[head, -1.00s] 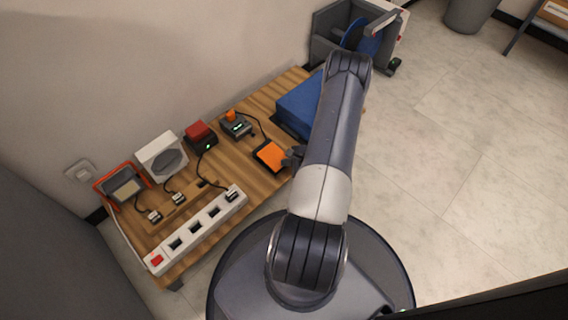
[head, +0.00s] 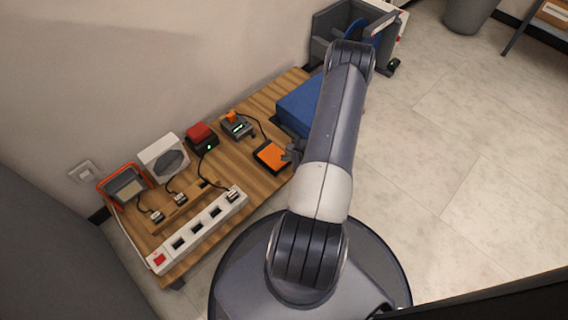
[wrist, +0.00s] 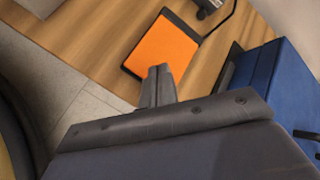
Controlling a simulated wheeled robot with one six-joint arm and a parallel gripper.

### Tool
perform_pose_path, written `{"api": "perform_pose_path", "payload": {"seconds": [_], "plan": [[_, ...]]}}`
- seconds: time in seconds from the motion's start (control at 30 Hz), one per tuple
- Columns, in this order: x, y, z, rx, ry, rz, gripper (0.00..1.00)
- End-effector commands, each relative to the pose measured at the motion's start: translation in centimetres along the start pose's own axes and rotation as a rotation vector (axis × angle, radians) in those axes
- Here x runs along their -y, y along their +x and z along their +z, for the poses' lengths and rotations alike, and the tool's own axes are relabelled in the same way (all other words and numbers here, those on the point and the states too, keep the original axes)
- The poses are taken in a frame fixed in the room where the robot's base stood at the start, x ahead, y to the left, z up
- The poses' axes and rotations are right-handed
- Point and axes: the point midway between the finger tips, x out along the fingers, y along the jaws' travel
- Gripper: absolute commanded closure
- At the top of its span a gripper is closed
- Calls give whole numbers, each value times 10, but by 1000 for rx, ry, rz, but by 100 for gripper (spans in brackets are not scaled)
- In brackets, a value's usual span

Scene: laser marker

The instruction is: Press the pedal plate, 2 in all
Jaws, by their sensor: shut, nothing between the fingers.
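The pedal plate (head: 271,156) is an orange rectangle in a dark frame, lying on the wooden table near its front edge. It also shows in the wrist view (wrist: 162,50), flat and uncovered for the most part. A cable runs from it to a small grey device with an orange top (head: 236,124) and a lit green display. My gripper (wrist: 157,72) is shut and empty, its fingertips at the near edge of the orange plate in the wrist view. In the head view my gripper (head: 291,153) is partly hidden behind my arm. I cannot tell whether the fingertips touch the plate.
A blue box (head: 299,103) stands right of the pedal; it also shows in the wrist view (wrist: 283,88). To the left are a red-topped button box (head: 201,137), a white speaker-like box (head: 164,157), an orange-framed device (head: 124,185) and a power strip (head: 200,228).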

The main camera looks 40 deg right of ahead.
Motion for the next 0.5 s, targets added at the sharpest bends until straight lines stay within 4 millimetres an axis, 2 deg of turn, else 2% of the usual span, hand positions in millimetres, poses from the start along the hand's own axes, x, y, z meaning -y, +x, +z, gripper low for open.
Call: {"api": "perform_pose_path", "payload": {"seconds": [0.23,0.5], "plan": [[14,-20,14,0,-2,0,100],[16,-22,16,0,-1,1,100]]}}
